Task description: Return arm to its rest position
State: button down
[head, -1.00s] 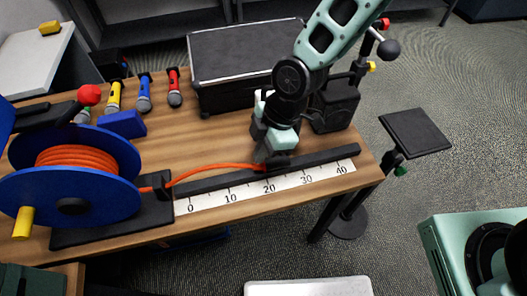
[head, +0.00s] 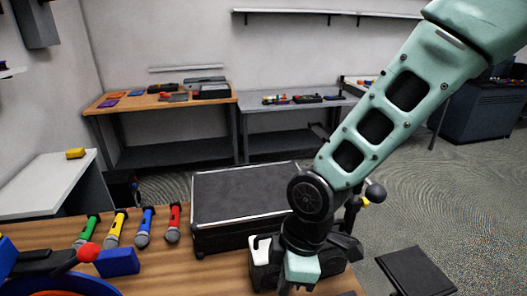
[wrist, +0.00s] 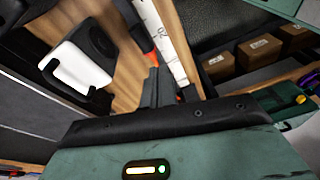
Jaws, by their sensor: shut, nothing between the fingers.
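My gripper (head: 292,287) hangs over the near part of the wooden table at the bottom of the head view, in front of the black case (head: 240,210). Its fingers are shut and empty, though their tips are hard to make out. The wrist view shows my gripper (wrist: 168,86) over the table, with the white ruler strip (wrist: 164,42) beyond it. Small bits of orange near the fingers look like the cable. My arm reaches down from the upper right, bent at a dark joint.
Several coloured microphones (head: 146,226) lie left of the case. A blue block (head: 117,262) and the blue reel (head: 68,284) are at lower left. A dark flat stand (head: 417,271) stands right of the table. Workbenches line the back wall. Brown boxes (wrist: 259,48) show in the wrist view.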

jog(key=s+d+r+m+h, duration=0.1)
jog(key=s+d+r+m, duration=0.9)
jog(key=shift+r+t+h, duration=0.25)
jog(key=shift+t+h, duration=0.05)
jog(key=shift+t, duration=0.1)
jog(key=c, duration=2.1)
grip_release()
jog(key=shift+w+d, duration=0.1)
jog(key=shift+c, duration=0.2)
jog(key=o, duration=0.9)
